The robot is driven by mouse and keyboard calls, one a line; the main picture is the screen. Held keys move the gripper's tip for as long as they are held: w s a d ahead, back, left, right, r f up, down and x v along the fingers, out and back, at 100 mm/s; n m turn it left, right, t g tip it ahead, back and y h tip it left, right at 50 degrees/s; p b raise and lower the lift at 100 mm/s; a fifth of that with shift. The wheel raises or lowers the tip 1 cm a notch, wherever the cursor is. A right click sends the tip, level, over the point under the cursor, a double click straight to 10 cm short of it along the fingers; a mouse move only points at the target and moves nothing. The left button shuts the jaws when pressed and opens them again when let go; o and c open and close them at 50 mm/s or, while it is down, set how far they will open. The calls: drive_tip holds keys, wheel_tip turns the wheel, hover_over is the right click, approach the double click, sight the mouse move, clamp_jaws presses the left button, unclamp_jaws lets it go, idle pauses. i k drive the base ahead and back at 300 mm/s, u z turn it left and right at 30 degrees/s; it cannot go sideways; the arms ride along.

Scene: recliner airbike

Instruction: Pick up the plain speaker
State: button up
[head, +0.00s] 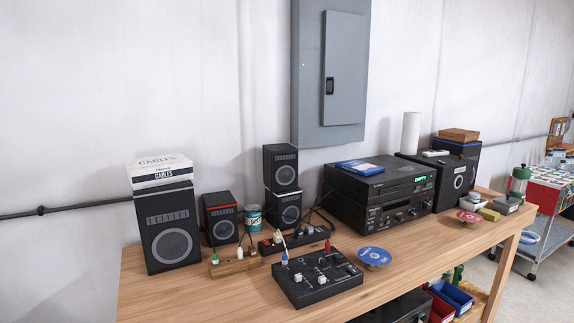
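Several black speakers stand on the wooden workbench (200,292). A small speaker without a coloured stripe (281,167) sits on top of another small speaker (284,208) at the middle back. To their left is a small speaker with a red stripe (220,218) near its top. A larger black speaker (168,228) stands at the left end with a white cables box (160,171) on it. I cannot tell for certain which one the task calls plain; the stacked upper one has no stripe and nothing on top. My gripper is not in view.
A teal can (253,217) stands between the striped speaker and the stack. A power strip (294,238), wooden block with plugs (235,266) and black mixer (318,278) lie in front. A stereo (379,194) stands right of the stack. Cables run behind the stack.

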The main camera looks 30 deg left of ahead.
sight(281, 160)
drive_tip(key=u, duration=0.25)
drive_tip(key=i, duration=0.8)
drive_tip(key=u, duration=1.15)
drive_tip(key=i, duration=0.8)
drive_tip(key=u, duration=0.45)
